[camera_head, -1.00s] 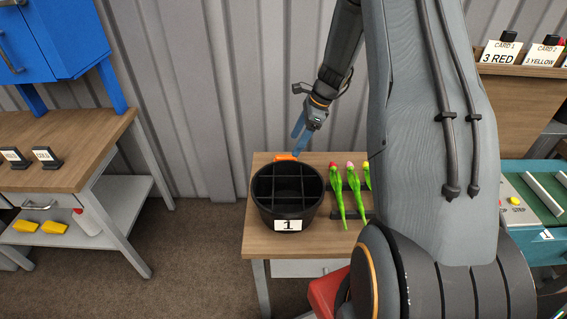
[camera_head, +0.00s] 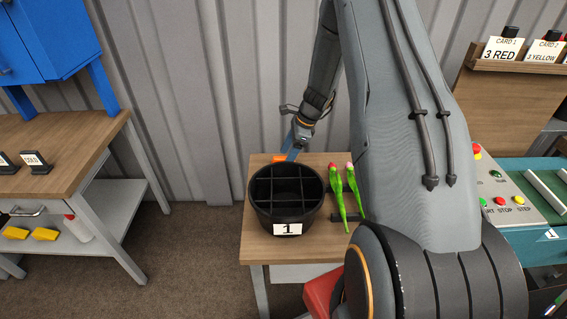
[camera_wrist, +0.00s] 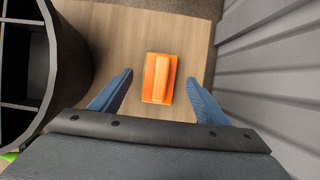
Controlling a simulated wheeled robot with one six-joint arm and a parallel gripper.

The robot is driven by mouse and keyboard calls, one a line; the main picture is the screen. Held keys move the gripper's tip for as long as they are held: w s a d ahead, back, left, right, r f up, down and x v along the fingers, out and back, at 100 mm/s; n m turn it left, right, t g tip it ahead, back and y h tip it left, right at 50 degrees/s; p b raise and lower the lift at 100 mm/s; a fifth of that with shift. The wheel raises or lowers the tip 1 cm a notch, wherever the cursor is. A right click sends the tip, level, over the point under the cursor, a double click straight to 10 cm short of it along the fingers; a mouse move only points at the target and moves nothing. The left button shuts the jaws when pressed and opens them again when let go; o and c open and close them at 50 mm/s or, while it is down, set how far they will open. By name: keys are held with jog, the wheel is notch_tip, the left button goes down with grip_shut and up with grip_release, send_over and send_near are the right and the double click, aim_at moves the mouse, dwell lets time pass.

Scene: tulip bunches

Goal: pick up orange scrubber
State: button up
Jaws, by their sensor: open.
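The orange scrubber (camera_wrist: 159,79) lies on the wooden table (camera_wrist: 118,32) in the wrist view, between and a little beyond my two fingertips. In the head view only a small part of the scrubber (camera_head: 280,157) shows behind the black bucket. My gripper (camera_wrist: 157,86) is open, with a blue finger on either side of the scrubber and gaps on both sides. In the head view my gripper (camera_head: 291,151) points down at the back of the table, close to the scrubber. I cannot tell the exact height of the fingers above the table.
The black divided bucket (camera_head: 287,218) marked 1 stands right in front of the scrubber; its wall (camera_wrist: 68,45) is left of my gripper in the wrist view. Tulips (camera_head: 338,190) lie right of the bucket. The grey corrugated wall (camera_wrist: 275,65) is close on the right.

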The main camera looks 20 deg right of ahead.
aim_at(283, 157)
jog(key=shift+p+x, duration=0.35)
jog(key=shift+x, duration=1)
jog(key=c, duration=1.2)
jog(key=shift+r, duration=0.1)
jog(key=shift+r+b, duration=1.55)
jog(key=shift+r, duration=3.4)
